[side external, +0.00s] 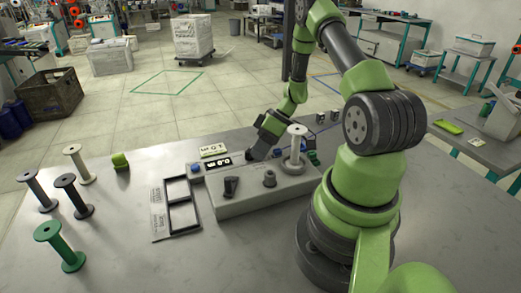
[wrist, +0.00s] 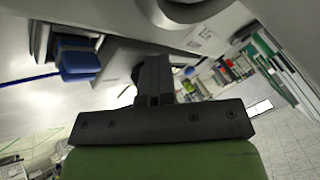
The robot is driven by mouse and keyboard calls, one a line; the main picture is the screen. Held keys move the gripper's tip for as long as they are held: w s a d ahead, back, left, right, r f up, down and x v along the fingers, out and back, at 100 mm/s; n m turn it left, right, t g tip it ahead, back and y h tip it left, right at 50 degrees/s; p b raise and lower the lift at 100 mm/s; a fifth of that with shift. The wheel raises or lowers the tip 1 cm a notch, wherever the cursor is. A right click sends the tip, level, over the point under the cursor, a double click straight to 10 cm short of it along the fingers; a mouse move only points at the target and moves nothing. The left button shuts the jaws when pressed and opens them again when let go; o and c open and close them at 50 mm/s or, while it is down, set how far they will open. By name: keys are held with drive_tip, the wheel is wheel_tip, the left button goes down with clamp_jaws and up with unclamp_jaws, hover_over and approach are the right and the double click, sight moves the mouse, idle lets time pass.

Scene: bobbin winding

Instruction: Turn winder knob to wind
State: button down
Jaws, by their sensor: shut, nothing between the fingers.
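The grey winder box (side external: 262,192) sits on the table. A black pointer knob (side external: 231,186) and a smaller round dark knob (side external: 269,179) stand on its top. A pale bobbin (side external: 296,148) stands upright at the box's right end. My gripper (side external: 252,156) is low behind the box, beyond both knobs and left of the bobbin. In the wrist view, the fingers (wrist: 153,78) are together with nothing between them. I cannot tell whether they touch the box. A blue part (wrist: 77,60) shows left of the fingers in that view.
Several loose spools, including a green one (side external: 60,247), stand at the table's left. A black frame tray (side external: 181,211) lies left of the box. The front table area is clear.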

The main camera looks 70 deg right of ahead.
drive_tip(key=c, duration=1.8)
unclamp_jaws()
drive_tip(key=v, duration=0.9)
drive_tip(key=shift+d+r, duration=0.15)
drive_tip(key=o, duration=0.4)
drive_tip(key=shift+s+r, duration=0.1)
drive_tip(key=shift+r, duration=0.1)
drive_tip(key=shift+o, duration=1.2)
drive_tip(key=shift+m, duration=0.4)
drive_tip(key=a+m+g+h, duration=0.1)
drive_tip(key=a+m+g, duration=0.1)
drive_tip(key=m+g, duration=0.15)
drive_tip(key=m+h, duration=0.5)
drive_tip(key=m, duration=0.8)
approach(250, 149)
drive_tip(key=shift+g, duration=0.35)
drive_tip(key=f, duration=0.9)
drive_tip(key=shift+w+f, duration=0.35)
drive_tip(key=shift+f, duration=0.05)
